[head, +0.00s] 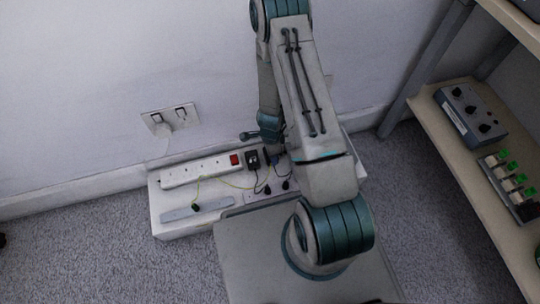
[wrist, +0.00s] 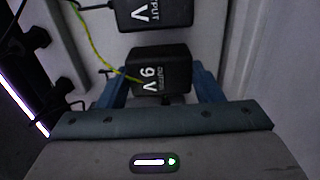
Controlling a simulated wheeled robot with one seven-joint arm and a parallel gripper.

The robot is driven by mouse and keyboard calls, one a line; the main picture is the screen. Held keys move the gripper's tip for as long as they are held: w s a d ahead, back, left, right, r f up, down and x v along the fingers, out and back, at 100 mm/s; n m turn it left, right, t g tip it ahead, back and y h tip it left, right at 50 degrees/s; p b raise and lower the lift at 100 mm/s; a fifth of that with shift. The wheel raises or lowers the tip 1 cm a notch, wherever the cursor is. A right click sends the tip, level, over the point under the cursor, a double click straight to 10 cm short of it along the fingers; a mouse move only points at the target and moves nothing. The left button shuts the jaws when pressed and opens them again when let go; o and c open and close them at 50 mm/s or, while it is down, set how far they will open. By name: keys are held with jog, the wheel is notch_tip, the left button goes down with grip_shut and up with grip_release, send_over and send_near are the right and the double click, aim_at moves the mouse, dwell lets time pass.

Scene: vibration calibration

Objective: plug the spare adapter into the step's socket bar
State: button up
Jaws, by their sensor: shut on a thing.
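The bar has a red switch (head: 234,160) and lies on the white step (head: 165,228). My arm hides most of the gripper in the head view. I cannot tell whether the held adapter's pins touch a socket.
Thin cables, one yellow-green (head: 238,185), run over the step. A grey strip (head: 180,215) with a black plug (head: 195,207) lies at the front. A wall socket (head: 172,118) is behind. A shelf (head: 455,150) with a control box (head: 470,112) stands at right.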

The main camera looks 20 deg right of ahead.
jog(key=shift+r+p, duration=1.7)
jog(key=shift+r, duration=0.7)
jog(key=shift+a, duration=0.15)
jog(key=shift+a+r, duration=0.1)
jog(key=shift+a, duration=0.5)
jog(key=a+p, duration=0.3)
jog(key=a, duration=0.5)
jog(key=a+r+p, duration=0.1)
jog(key=a+p, duration=0.2)
jog(key=a, duration=0.5)
jog(key=a+p, duration=0.3)
jog(key=a, duration=0.4)
jog(key=shift+w+a+r, duration=0.3)
jog(key=shift+w+a, duration=0.05)
jog(key=shift+a, duration=0.05)
jog(key=shift+f+b, duration=0.65)
jog(key=shift+f, duration=0.35)
jog(key=shift+f, duration=0.15)
jog(key=shift+f+b, duration=0.25)
jog(key=shift+b, duration=0.05)
